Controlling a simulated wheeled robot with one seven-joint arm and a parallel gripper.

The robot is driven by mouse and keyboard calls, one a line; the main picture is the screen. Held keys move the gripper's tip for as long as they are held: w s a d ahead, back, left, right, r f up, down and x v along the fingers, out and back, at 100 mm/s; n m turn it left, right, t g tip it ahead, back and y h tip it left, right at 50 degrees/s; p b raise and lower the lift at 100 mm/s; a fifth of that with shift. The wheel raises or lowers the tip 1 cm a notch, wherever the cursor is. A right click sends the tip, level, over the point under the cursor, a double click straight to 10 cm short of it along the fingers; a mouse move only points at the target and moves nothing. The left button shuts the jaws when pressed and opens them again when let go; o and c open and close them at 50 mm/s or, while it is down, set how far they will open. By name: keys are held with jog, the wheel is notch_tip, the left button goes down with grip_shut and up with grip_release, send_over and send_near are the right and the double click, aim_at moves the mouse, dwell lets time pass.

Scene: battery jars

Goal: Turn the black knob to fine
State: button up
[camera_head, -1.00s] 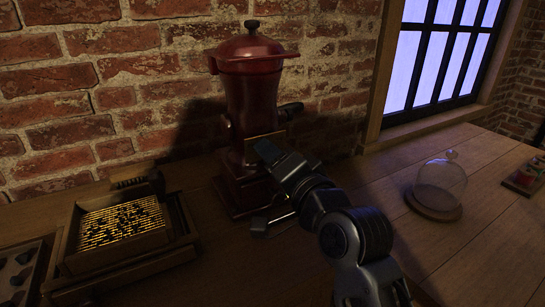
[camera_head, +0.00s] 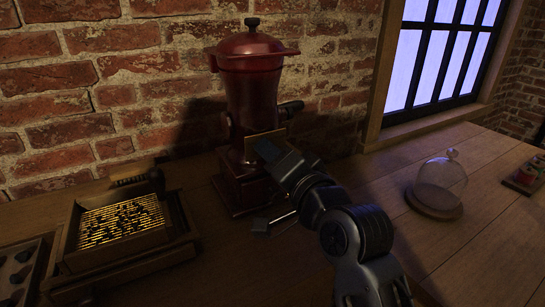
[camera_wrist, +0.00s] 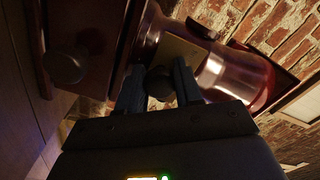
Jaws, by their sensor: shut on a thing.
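A dark red grinder (camera_head: 252,95) with a domed lid stands against the brick wall in the head view. A brass-coloured plate (camera_wrist: 183,48) is on its front and also shows in the head view. The black knob (camera_wrist: 160,84) sits in front of this plate in the wrist view, between my two fingers. My gripper (camera_wrist: 158,88) is shut on it. In the head view my gripper (camera_head: 262,151) is against the front of the grinder and hides the knob. I cannot read any marking on the plate, so the knob's setting cannot be told.
A wooden tray with a lit grid (camera_head: 122,226) and dark bits stands left of the grinder. A glass dome (camera_head: 441,183) on a round wooden base stands at the right. A rounded drawer-like knob (camera_wrist: 66,66) shows in the wrist view. The tabletop between grinder and dome is clear.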

jog(key=n+b, duration=0.2)
jog(key=n, duration=0.3)
jog(key=shift+d+f+n, duration=0.1)
jog(key=shift+f+n, duration=0.05)
jog(key=shift+n, duration=0.25)
jog(key=n+b, duration=0.2)
jog(key=n, duration=0.3)
jog(key=shift+n, duration=0.3)
jog(key=o, duration=0.7)
jog(key=v, duration=0.7)
jog(key=shift+s+d+b, duration=0.2)
jog(key=shift+s+b, duration=0.15)
jog(key=shift+b, duration=0.05)
